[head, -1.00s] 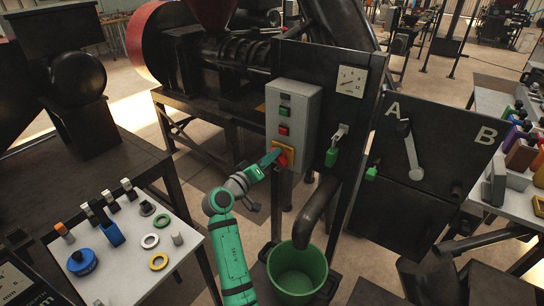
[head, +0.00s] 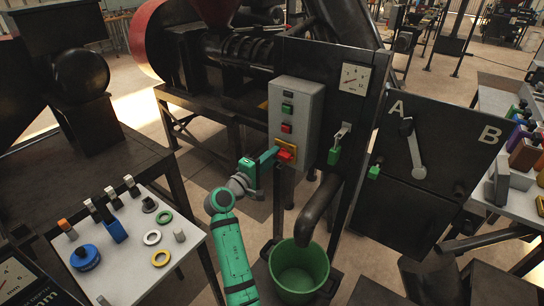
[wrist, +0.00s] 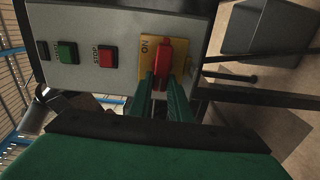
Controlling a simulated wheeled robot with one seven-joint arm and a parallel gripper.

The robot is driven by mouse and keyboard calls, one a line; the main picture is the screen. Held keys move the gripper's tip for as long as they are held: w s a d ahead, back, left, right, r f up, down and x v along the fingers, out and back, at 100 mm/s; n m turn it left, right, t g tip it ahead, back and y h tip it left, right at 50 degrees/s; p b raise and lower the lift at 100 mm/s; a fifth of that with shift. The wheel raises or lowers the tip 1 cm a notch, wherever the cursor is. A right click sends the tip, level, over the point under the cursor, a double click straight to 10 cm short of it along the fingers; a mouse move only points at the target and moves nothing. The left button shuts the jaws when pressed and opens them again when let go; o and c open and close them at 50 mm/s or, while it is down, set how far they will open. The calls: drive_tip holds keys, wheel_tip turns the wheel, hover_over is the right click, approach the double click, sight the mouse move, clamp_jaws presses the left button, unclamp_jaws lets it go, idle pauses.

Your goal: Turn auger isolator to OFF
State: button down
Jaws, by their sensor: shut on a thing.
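The auger isolator is a red handle (head: 286,156) on a yellow plate (head: 289,145), low on the grey control box (head: 303,105). In the wrist view, the red handle (wrist: 163,52) stands out in front of the yellow plate (wrist: 147,75), which shows the word ON beside it. My gripper (head: 273,156) is at the handle from the left in the head view. In the wrist view, its green fingers (wrist: 167,85) are shut on the handle's near end, one on each side. The fingers hide that end and part of the plate.
Green (wrist: 68,52) and red STOP (wrist: 106,56) buttons sit on the same box. A green padlock (head: 334,155) hangs to the right. A green bucket (head: 299,288) stands below, under a dark spout (head: 318,208). A table with tags and rings (head: 125,250) is at left.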

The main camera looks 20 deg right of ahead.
drive_tip(key=shift+f+n, duration=0.15)
drive_tip(key=shift+n, duration=0.15)
drive_tip(key=c, duration=1.6)
unclamp_jaws()
drive_tip(key=shift+c, duration=0.2)
drive_tip(key=v, duration=1.1)
drive_tip(key=shift+d, duration=0.15)
